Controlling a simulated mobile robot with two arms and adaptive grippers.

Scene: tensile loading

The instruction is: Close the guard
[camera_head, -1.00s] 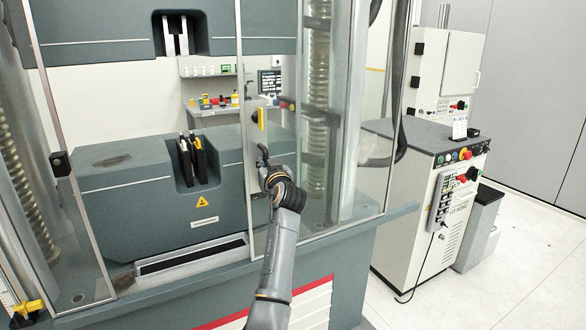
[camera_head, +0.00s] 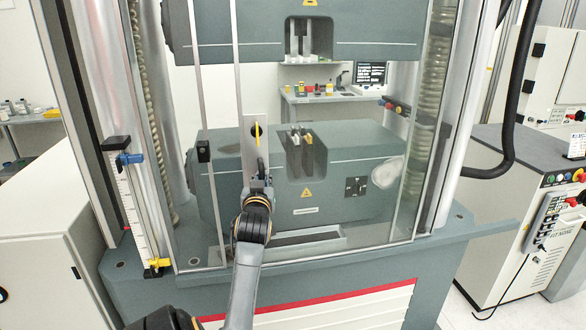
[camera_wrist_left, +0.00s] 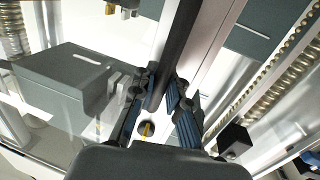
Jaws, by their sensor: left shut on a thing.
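The guard is two tall clear panels in metal frames at the front of the testing machine. The right guard panel (camera_head: 345,225) stands across the grips, its left frame bar just right of the left panel's frame bar (camera_head: 208,190). A narrow gap shows between the bars. My left gripper (camera_head: 258,178) is just below the knob. In the wrist view its blue-padded fingers (camera_wrist_left: 160,105) are shut on a dark upright handle bar (camera_wrist_left: 178,50). My right gripper is out of view.
Behind the panels are the upper grip head (camera_head: 375,35) and lower grip block (camera_head: 345,165). A dark latch block (camera_head: 203,150) sits on the left frame bar. A control cabinet (camera_head: 520,200) stands right, a white cabinet (camera_head: 40,265) left.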

